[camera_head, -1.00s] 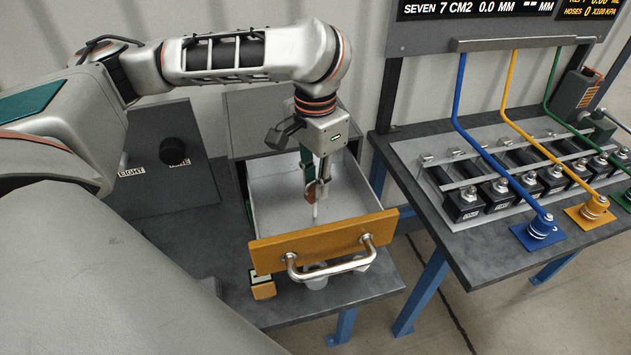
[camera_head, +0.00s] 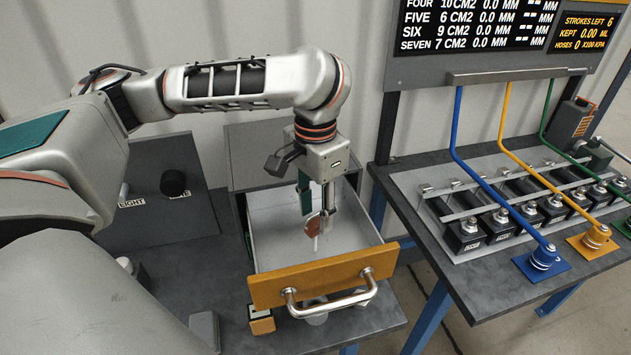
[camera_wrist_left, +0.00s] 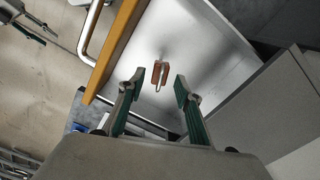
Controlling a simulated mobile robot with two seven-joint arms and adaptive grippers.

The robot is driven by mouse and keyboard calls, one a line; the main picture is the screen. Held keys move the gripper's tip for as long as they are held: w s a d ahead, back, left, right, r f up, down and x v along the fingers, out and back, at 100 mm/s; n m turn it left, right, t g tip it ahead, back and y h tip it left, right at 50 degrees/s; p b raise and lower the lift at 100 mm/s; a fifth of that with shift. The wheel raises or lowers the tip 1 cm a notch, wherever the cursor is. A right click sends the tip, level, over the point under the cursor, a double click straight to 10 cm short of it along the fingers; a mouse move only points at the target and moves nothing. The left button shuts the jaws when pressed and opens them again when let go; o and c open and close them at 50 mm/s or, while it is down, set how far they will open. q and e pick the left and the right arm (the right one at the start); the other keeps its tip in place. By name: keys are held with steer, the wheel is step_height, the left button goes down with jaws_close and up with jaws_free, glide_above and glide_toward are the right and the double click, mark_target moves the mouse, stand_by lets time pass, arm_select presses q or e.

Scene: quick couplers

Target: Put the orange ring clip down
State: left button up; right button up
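The orange ring clip (camera_head: 312,227) is a small orange-red piece with a pale pin-like part, inside the open drawer (camera_head: 357,230). In the left wrist view the clip (camera_wrist_left: 160,73) shows between and just beyond my two fingertips, with a gap on each side. My left gripper (camera_head: 316,212) points down into the drawer, its fingers spread; it also shows open in the left wrist view (camera_wrist_left: 160,84). Whether the clip rests flat on the drawer floor I cannot tell.
The drawer's orange front (camera_head: 325,276) with a metal handle (camera_head: 330,303) stands on the near side. A small orange-and-dark block (camera_head: 262,320) sits by its left corner. To the right, a bench (camera_head: 480,280) carries several black couplers and blue, yellow and green hoses.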

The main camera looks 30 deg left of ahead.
arm_select(q)
step_height(320, 180, up, 9)
steer(key=shift+r, duration=0.8)
steer(key=shift+s+d+f, duration=0.1)
